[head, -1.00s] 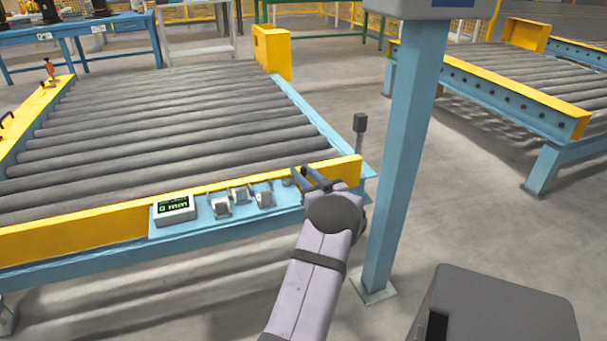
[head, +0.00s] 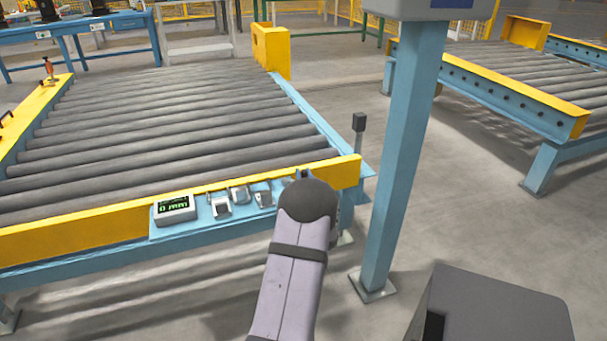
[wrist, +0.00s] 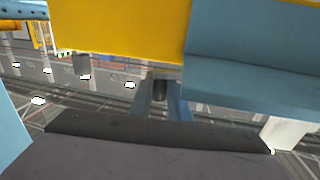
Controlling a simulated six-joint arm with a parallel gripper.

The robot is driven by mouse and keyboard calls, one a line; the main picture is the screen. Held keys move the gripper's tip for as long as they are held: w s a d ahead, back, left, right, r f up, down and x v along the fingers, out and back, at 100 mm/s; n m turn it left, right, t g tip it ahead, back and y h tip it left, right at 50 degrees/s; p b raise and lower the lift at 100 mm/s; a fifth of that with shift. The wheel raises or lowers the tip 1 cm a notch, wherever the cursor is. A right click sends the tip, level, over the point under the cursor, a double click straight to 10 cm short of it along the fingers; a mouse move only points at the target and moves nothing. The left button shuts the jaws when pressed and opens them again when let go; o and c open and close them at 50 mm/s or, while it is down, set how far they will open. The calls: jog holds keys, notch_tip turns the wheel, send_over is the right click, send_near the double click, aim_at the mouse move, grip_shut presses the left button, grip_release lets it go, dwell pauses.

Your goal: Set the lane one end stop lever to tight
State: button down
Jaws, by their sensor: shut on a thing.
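In the head view my gripper (head: 304,175) is at the right end of the yellow front rail (head: 95,228) of the near roller lane. My wrist mostly hides the fingers there. In the wrist view my gripper (wrist: 161,100) is shut on a small dark rounded knob (wrist: 159,89), which sits between the two bluish fingers just below a yellow panel (wrist: 120,30). The knob looks like a lever end, but its shaft and setting are hidden. In the head view the knob is covered by my wrist.
A blue post (head: 398,160) stands close to my right. A blue part (wrist: 250,75) flanks the fingers in the wrist view.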

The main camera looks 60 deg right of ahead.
jog(key=shift+s+a+m+g+h+b, duration=0.1)
jog(key=shift+a+m+g+h, duration=0.25)
jog(key=shift+m+g, duration=0.4)
jog(key=shift+s+a+m+g+h+b, duration=0.1)
jog(key=shift+a+m+g+h, duration=0.3)
jog(key=shift+g, duration=0.6)
jog(key=shift+s+a+m+g+h+b, duration=0.15)
jog(key=shift+m+g+h, duration=0.3)
jog(key=shift+m+g, duration=0.35)
jog(key=shift+w, duration=0.1)
jog(key=c, duration=1.7)
grip_release()
jog(key=shift+o, duration=0.2)
jog(key=shift+a, duration=0.15)
jog(key=p+v, duration=0.1)
jog(key=v, duration=0.6)
jog(key=shift+p, duration=0.35)
